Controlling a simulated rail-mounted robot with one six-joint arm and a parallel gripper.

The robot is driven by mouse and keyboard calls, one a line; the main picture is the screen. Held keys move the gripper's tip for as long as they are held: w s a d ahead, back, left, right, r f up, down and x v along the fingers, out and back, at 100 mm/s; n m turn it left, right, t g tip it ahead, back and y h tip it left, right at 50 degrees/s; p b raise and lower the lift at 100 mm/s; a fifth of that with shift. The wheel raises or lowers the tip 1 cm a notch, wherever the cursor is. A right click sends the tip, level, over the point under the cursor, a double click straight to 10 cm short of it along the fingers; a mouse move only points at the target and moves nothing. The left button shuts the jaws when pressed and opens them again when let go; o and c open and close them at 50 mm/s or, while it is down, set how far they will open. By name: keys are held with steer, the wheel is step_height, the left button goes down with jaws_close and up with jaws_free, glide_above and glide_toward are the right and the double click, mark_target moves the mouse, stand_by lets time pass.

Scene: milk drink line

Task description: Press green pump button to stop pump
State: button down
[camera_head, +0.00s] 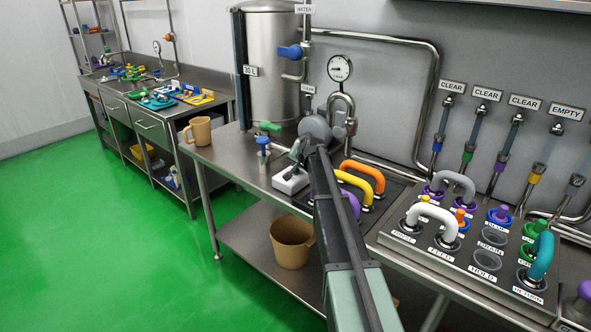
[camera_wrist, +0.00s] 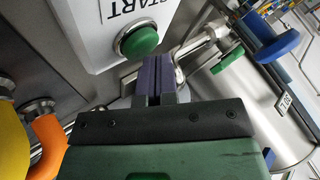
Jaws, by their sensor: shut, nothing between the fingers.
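The green pump button (camera_wrist: 138,40) is a round dome in a metal ring on a white box below a "START" label in the wrist view. In the head view the white box (camera_head: 289,184) stands on the steel bench, and its button is hidden behind my gripper. My gripper (camera_wrist: 157,62) is shut and empty, with its dark purple fingers side by side. Its tips appear just beside the button in the wrist view; I cannot tell whether they touch it. In the head view my gripper (camera_head: 298,150) is right above the box.
A steel tank (camera_head: 272,70) and a grey pump (camera_head: 315,127) stand behind the box. A green-handled valve (camera_head: 269,127) is to its left. Yellow (camera_head: 354,188) and orange (camera_head: 365,172) hoses arch at the right. A tan mug (camera_head: 199,131) stands at the left bench edge.

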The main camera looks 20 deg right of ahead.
steer(key=shift+r+p, duration=0.5)
steer(key=shift+r, duration=0.25)
step_height(320, 180, up, 6)
steer(key=p, duration=0.6)
